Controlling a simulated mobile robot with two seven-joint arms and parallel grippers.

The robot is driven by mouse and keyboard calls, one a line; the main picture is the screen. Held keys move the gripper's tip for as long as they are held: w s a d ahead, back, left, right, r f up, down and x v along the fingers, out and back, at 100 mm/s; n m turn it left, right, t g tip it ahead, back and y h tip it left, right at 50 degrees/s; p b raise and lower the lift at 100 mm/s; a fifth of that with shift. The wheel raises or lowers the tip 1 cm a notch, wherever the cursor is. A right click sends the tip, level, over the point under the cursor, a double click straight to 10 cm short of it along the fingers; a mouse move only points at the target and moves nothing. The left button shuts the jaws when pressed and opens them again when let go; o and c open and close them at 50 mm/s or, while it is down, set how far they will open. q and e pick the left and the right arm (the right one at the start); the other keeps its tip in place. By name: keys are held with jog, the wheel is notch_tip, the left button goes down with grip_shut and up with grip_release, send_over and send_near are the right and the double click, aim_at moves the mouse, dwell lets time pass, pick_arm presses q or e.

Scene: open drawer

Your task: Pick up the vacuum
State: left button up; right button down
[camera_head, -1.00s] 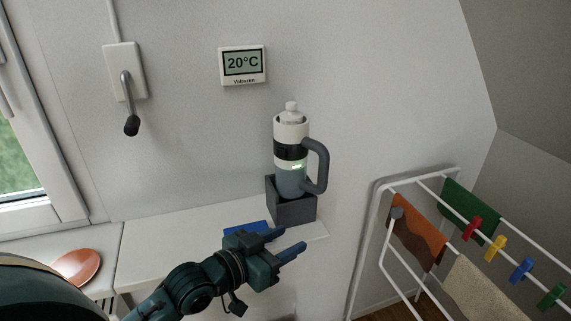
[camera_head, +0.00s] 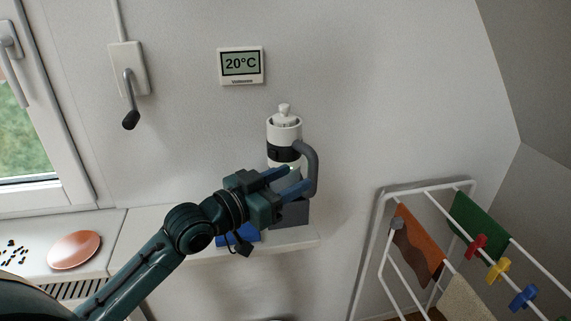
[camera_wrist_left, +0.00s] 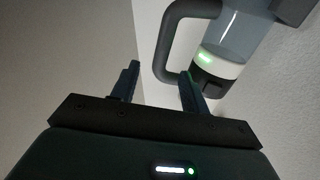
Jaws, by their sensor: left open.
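The vacuum (camera_head: 284,131) stands upright in a dark grey dock (camera_head: 292,214) on the white shelf. It has a white top, a black band and a grey loop handle (camera_head: 312,165) on its right. My left gripper (camera_head: 291,181) is open and lies in front of the vacuum's lower body in the head view, hiding part of it and of the dock. In the left wrist view the open fingers (camera_wrist_left: 160,88) are near the vacuum (camera_wrist_left: 228,55) and its handle, with the right finger overlapping the handle's edge. I cannot tell whether they touch. My right gripper is not in view.
A blue object (camera_head: 240,236) lies on the shelf (camera_head: 150,222), partly behind my arm. A drying rack (camera_head: 380,215) with cloths and pegs stands at the right. A reddish plate (camera_head: 74,249) and small dark bits lie on the left surface. A wall crank (camera_head: 129,100) hangs above.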

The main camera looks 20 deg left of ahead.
aim_at(309, 166)
pick_arm(q)
jog(key=x, duration=0.3)
jog(key=shift+w+d, duration=0.1)
jog(key=x, duration=0.1)
jog(key=p+x, duration=0.1)
jog(key=x, duration=0.2)
jog(key=shift+w+r+p, duration=0.1)
jog(key=shift+r+p, duration=0.25)
jog(key=shift+p, duration=0.05)
jog(key=shift+w+d+f, duration=0.1)
jog(key=shift+w+d, duration=0.1)
jog(key=shift+w, duration=0.3)
jog(key=shift+c, duration=0.5)
grip_shut()
